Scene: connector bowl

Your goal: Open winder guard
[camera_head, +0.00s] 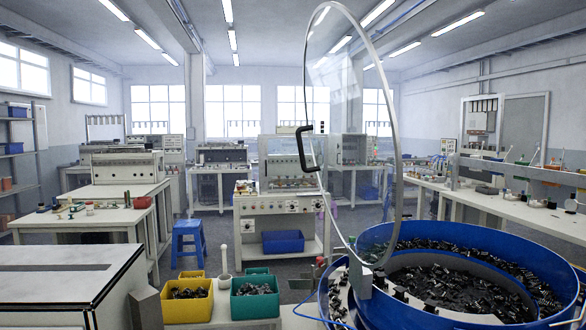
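No gripper and no part of either arm shows in the head view. A bench machine (278,215) with a knobbed front panel stands in the middle of the room, some distance away. A framed, clear-looking cover (282,147) stands at its upper part; this may be the winder guard, but I cannot tell for sure, nor whether it is open. Close by, a large round clear lid (345,130) with a pale rim and a black handle (303,148) stands raised at the left side of a blue bowl (440,235). The lid partly overlaps the machine's right side.
The blue bowl holds many dark connectors. Yellow (188,309) and green (255,305) bins of parts stand left of it. A white cabinet (60,285) fills the lower left.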

